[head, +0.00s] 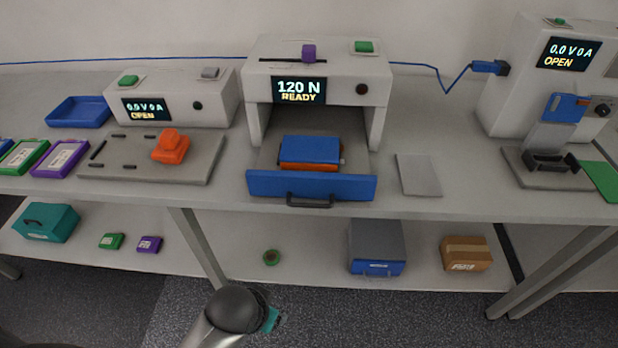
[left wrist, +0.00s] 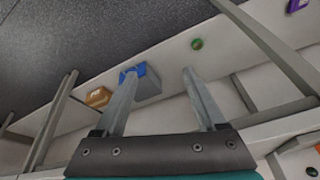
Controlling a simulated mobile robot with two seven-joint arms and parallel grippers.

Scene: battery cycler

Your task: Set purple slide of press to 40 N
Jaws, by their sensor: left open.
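The press (head: 262,84) stands at the back centre of the bench. Its purple slide (head: 308,54) sits in a dark slot on top, right of the slot's middle. The press display (head: 299,91) reads "120 N READY". The blue-fronted drawer (head: 270,186) is out, with a blue and orange piece (head: 310,150) in it. My left gripper (left wrist: 159,74) is open and empty in the left wrist view, its fingers pointing toward the lower shelf. In the head view my left arm is low in front of the bench, well away from the slide. My right gripper is not in view.
A green button (head: 364,46) is beside the slide on the press top. A cycler (head: 172,115) stands left, with an orange piece (head: 171,147) on the plate before it. Another machine (head: 515,80) stands right. A grey plate (head: 419,174) lies right of the drawer.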

